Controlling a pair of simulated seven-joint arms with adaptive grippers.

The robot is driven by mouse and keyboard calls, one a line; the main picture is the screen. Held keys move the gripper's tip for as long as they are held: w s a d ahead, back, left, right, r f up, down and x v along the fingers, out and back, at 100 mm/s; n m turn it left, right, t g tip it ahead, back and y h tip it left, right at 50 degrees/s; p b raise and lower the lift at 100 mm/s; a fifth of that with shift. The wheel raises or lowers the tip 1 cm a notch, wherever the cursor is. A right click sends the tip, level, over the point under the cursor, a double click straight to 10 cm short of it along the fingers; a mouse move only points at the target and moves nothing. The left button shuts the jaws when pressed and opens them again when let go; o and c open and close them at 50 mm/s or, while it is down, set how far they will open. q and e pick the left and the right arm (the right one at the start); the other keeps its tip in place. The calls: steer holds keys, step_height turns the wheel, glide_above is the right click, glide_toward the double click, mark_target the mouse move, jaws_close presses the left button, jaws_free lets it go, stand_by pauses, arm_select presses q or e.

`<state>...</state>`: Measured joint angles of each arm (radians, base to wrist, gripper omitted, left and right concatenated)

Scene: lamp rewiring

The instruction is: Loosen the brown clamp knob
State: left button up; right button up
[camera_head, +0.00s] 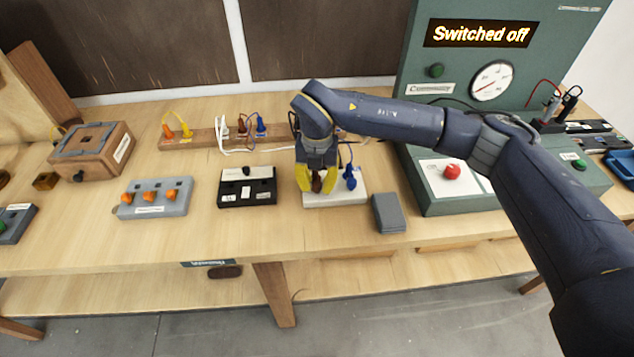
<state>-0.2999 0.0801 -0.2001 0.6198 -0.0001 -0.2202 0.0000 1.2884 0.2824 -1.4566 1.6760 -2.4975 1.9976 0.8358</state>
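The brown clamp knob (318,184) stands on the left part of a white terminal block (345,198) near the middle of the bench. A blue clamp knob (350,180) stands to its right on the same block. My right gripper (318,182) points down over the block, with one yellow finger on each side of the brown knob. The fingers look closed in against it, and they and the gripper body hide part of the knob. My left gripper is out of view.
A black switch block (248,190) stands left of the terminal block, and a grey box (388,213) close to its right. A wooden strip (190,137) with coloured leads lies behind. A green tester (590,185) reading "Switched off" stands at the right, under my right arm.

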mark_target(317, 183)
jaws_close()
steer(key=shift+n, duration=0.3)
steer(key=n, duration=0.3)
steer(key=shift+n, duration=0.4)
steer(key=n, duration=0.4)
steer(key=shift+n, duration=0.4)
steer(key=o, duration=0.6)
jaws_free()
step_height(317, 183, up, 12)
stand_by(0.4)
